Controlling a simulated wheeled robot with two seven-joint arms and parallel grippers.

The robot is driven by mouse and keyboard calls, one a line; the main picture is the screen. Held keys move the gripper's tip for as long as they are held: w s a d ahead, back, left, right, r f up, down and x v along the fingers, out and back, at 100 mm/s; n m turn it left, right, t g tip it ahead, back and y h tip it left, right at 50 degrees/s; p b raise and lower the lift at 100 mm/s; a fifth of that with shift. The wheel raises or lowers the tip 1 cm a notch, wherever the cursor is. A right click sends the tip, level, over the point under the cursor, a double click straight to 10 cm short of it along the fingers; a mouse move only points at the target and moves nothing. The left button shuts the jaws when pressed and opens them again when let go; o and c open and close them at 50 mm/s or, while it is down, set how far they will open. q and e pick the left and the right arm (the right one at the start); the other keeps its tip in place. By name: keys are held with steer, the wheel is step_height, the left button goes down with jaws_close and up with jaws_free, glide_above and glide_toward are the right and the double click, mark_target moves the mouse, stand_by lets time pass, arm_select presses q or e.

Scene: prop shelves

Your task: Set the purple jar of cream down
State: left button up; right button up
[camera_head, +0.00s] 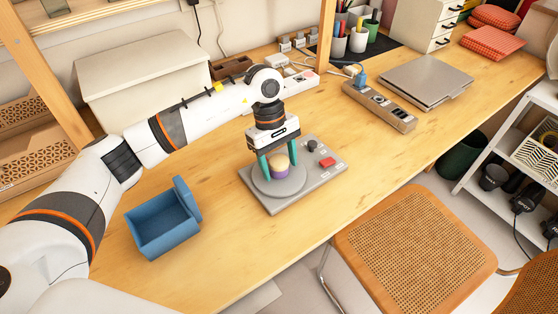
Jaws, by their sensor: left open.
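The purple jar of cream (279,171), with a tan lid, stands upright on the round grey plate (291,188) of a flat grey device. My left gripper (279,163) points down over the jar, with its green fingers apart on either side of it. The fingers are open, and I cannot tell whether either one touches the jar. My right gripper is not in view.
The device has a red button (327,162) and a dark knob (312,146) on its right. A blue open box (163,221) stands to the left on the wooden table. A power strip (379,105) and a closed laptop (426,81) lie to the right. A woven chair (415,250) stands by the front edge.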

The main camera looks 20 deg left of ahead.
arm_select(q)
steer(key=v, duration=1.2)
steer(key=shift+r+b, duration=0.2)
steer(key=shift+b, duration=0.25)
steer(key=shift+f, duration=0.1)
